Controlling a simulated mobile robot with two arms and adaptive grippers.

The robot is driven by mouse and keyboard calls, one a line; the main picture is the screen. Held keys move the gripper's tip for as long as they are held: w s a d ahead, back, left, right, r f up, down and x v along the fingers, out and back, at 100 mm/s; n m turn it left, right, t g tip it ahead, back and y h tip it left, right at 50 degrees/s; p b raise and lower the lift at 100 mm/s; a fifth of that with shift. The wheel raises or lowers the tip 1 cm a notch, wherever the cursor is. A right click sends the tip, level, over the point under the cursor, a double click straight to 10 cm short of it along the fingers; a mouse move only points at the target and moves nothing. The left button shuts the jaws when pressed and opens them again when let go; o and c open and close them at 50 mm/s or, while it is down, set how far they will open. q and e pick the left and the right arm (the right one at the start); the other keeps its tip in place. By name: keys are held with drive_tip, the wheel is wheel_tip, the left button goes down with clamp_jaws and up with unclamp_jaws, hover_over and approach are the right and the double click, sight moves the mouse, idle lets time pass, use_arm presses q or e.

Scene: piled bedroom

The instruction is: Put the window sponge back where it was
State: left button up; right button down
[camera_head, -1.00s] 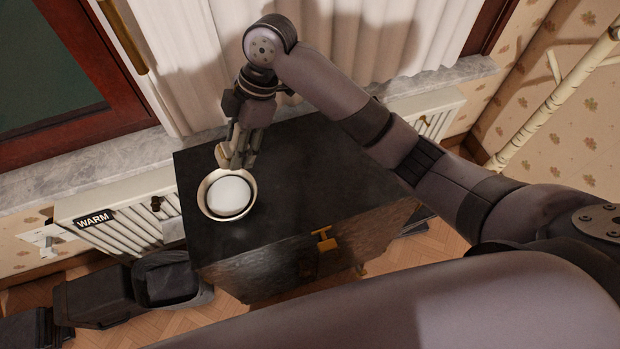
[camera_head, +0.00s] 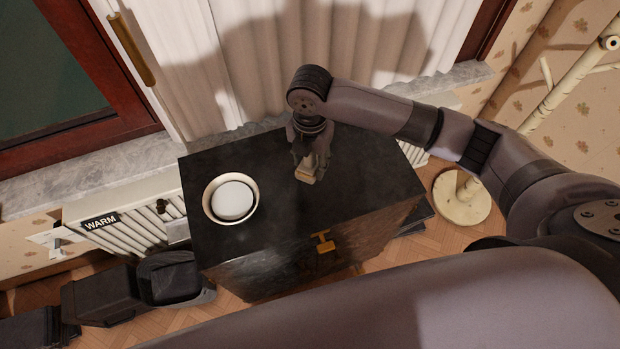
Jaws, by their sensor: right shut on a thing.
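My right gripper (camera_head: 308,165) is above the right-middle of the dark cabinet top (camera_head: 275,215), pointing down. It is shut on a small beige block, which I take to be the window sponge (camera_head: 305,176). The block shows just below the fingers, and the rest of it is hidden by them. I cannot tell whether it touches the cabinet top. My left gripper is not in view.
A cream bowl (camera_head: 209,212) with a round white thing (camera_head: 232,200) in it stands at the cabinet's left. Behind are the marble sill (camera_head: 130,155) and a white curtain (camera_head: 270,60). A coat stand's round base (camera_head: 462,197) is at right.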

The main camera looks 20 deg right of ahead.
sight(310, 189)
wheel_tip(310, 189, down, 10)
drive_tip(key=shift+r+p, duration=0.15)
drive_tip(key=shift+p, duration=0.3)
drive_tip(key=c, duration=0.9)
unclamp_jaws()
drive_tip(key=shift+c, duration=0.2)
drive_tip(key=shift+r, duration=0.1)
wheel_tip(310, 189, up, 12)
drive_tip(key=shift+b, duration=1.1)
